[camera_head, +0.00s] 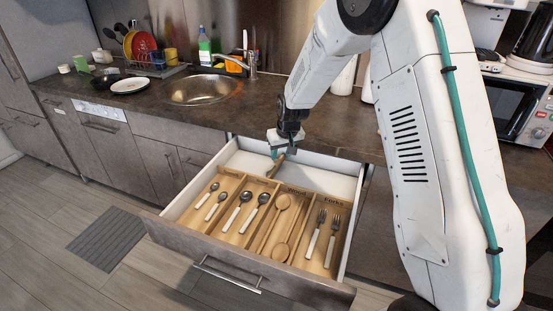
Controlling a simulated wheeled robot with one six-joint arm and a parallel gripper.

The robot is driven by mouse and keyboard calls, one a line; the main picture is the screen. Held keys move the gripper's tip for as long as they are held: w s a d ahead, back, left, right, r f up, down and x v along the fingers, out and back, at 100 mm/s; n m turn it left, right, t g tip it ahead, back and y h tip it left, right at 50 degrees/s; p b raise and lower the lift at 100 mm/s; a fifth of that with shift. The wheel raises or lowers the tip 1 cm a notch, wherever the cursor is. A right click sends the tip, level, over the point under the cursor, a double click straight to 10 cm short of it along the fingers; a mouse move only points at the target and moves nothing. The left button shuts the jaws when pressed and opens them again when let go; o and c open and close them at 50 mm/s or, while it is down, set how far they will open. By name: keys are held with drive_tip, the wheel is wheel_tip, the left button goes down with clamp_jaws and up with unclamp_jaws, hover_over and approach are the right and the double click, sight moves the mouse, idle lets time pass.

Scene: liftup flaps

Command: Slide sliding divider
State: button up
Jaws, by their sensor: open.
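The pulled-out drawer (255,283) holds a wooden cutlery tray (228,174) with thin upright dividers between its compartments. A wooden divider piece (275,168) rises at the back of the tray, just under my gripper. My gripper (279,155) points down over the back of the drawer, its fingers open. The fingertips are close to the top of that divider piece; I cannot tell whether they touch it or straddle it. Metal spoons (241,207) lie in the left compartments, wooden spoons (281,222) in a middle one, and forks (330,235) in the right one.
The dark countertop (310,122) runs close behind my gripper, with a sink (201,90) and faucet at the left. The white drawer floor (325,179) behind the tray is bare. A microwave (515,108) stands at the right.

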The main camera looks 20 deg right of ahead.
sight(276, 161)
drive_tip(key=shift+t, duration=0.5)
drive_tip(key=w+f, duration=0.1)
drive_tip(key=f, duration=0.1)
drive_tip(key=w+f, duration=0.3)
drive_tip(key=f, duration=0.1)
drive_tip(key=shift+w+a, duration=0.1)
drive_tip(key=shift+w, duration=0.25)
drive_tip(key=shift+r, duration=0.1)
clamp_jaws()
